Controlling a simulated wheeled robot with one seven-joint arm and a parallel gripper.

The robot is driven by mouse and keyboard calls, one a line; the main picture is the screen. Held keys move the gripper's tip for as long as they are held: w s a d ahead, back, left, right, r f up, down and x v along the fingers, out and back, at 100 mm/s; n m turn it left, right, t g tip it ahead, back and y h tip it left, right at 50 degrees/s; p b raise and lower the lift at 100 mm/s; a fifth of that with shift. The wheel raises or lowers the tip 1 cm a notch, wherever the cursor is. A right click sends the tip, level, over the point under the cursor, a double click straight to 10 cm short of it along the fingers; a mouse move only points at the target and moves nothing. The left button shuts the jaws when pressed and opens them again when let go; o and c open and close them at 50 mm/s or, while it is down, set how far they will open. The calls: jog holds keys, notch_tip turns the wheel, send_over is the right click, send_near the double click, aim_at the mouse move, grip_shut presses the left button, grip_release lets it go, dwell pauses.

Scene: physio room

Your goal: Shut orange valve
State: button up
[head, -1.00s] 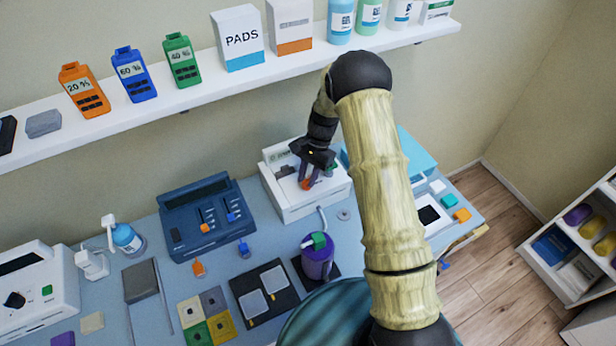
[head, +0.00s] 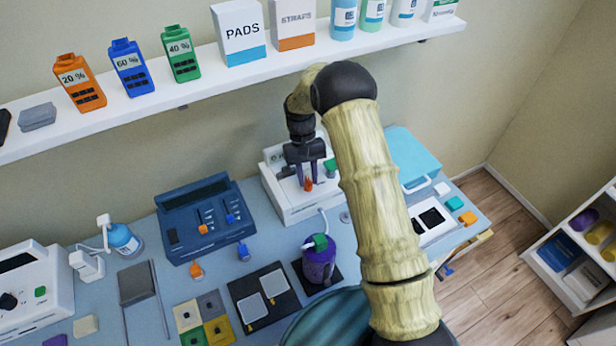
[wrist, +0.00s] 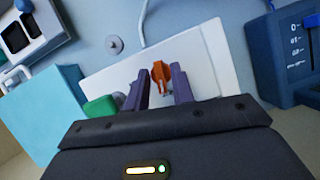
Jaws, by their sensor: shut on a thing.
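The orange valve (head: 308,184) is on the front of a white box-shaped unit (head: 277,193) at the back of the bench. In the wrist view the orange valve (wrist: 161,74) shows between the two purple fingers, in front of the white unit (wrist: 215,58). My gripper (head: 308,180) points down at the unit and is shut on the orange valve. The fingers hide part of the valve's sides, and its exact angle is hard to read. A green valve (head: 330,166) sits just right of my gripper; it also shows in the wrist view (wrist: 100,109).
A dark blue slider unit (head: 205,220) stands left of the white unit. A purple canister (head: 318,262) with a green top stands in front. A light blue box (head: 405,158) is to the right. The shelf (head: 200,92) with bottles and boxes runs above, behind my arm.

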jog(key=shift+r+n+h, duration=0.2)
jog(key=shift+n+h, duration=0.2)
jog(key=shift+n, duration=0.7)
jog(key=shift+a, duration=0.1)
jog(key=o, duration=0.6)
jog(key=shift+o, duration=0.2)
jog(key=shift+f, duration=0.1)
